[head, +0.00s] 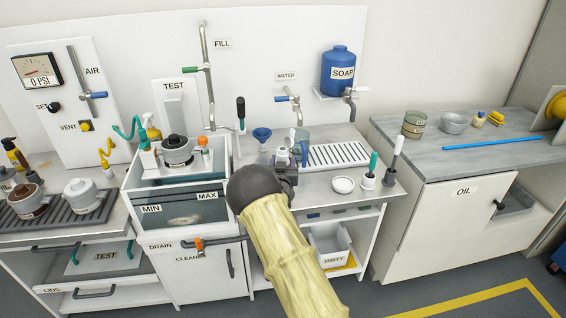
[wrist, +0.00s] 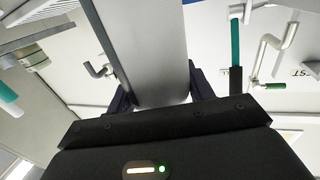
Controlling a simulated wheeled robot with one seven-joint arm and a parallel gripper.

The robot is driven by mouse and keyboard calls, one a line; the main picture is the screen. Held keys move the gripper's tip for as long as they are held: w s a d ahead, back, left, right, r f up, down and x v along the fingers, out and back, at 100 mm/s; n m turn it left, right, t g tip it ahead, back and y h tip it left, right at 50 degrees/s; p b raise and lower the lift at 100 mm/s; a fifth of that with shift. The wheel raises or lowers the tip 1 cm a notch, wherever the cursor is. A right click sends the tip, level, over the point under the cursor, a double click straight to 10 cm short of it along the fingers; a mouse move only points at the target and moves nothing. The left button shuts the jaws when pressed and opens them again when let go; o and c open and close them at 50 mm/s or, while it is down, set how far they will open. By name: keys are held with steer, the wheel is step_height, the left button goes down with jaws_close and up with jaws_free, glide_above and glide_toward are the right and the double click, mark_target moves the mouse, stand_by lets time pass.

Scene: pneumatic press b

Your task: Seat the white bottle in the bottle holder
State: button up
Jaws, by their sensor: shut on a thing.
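My gripper (wrist: 162,98) is shut on a long, smooth, pale grey-white body, which looks like the white bottle (wrist: 155,45). In the head view my gripper (head: 284,172) is over the counter in front of the sink area. My dark wrist and sleeved forearm hide most of it and what it holds. I cannot make out the bottle holder for certain in either view.
A blue funnel (head: 262,136) and a ribbed drainboard (head: 340,155) are behind my gripper. To its right stand a white lid (head: 343,185) and two upright handled brushes (head: 390,176). A water-filled tank (head: 180,205) is at left.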

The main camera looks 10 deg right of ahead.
steer(key=o, duration=1.7)
steer(key=shift+f, duration=0.1)
steer(key=shift+s, duration=0.15)
steer(key=b+v, duration=0.2)
steer(key=v, duration=1.5)
steer(key=shift+s, duration=0.1)
